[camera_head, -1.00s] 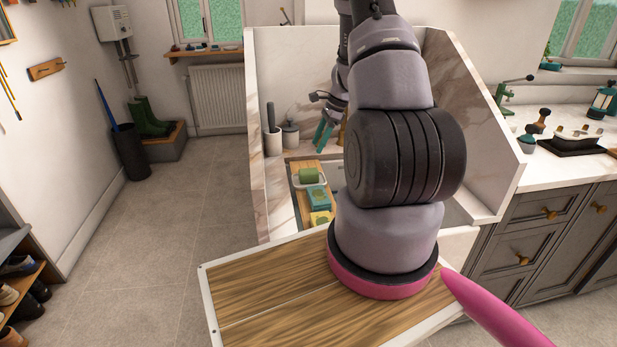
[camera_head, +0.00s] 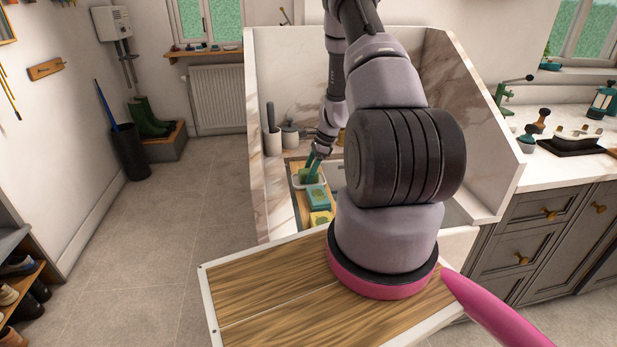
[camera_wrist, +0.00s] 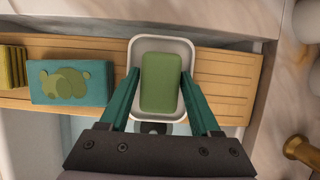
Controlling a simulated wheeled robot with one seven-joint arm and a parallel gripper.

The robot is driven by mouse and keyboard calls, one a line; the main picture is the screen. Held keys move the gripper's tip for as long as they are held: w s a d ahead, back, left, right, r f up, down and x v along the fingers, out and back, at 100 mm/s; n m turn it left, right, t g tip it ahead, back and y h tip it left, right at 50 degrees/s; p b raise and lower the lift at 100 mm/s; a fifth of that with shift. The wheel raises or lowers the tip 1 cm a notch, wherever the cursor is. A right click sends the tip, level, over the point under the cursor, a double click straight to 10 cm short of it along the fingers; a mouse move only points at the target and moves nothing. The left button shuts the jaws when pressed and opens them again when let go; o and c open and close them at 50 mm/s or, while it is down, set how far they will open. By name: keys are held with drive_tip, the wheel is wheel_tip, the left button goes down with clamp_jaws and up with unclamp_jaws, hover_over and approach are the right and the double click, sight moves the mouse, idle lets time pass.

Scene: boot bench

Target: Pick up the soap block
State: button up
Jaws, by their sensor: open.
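The soap block (camera_wrist: 160,82) is a green rounded bar lying in a white soap dish (camera_wrist: 160,41) in the wrist view. The dish sits on a slatted wooden board (camera_wrist: 222,70) across the sink. My gripper (camera_wrist: 160,80) is open, with one teal finger on each side of the soap. From above I cannot tell whether the fingers touch it. In the head view my gripper (camera_head: 312,165) is down at the soap block (camera_head: 308,176), which is partly hidden by the fingers.
A teal box with a green print (camera_wrist: 70,83) and a yellow ribbed item (camera_wrist: 12,82) lie left of the dish on the board. A brass fitting (camera_wrist: 300,150) is at lower right. In the head view, pots (camera_head: 290,135) and marble walls (camera_head: 470,120) border the sink.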

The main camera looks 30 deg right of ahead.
clamp_jaws()
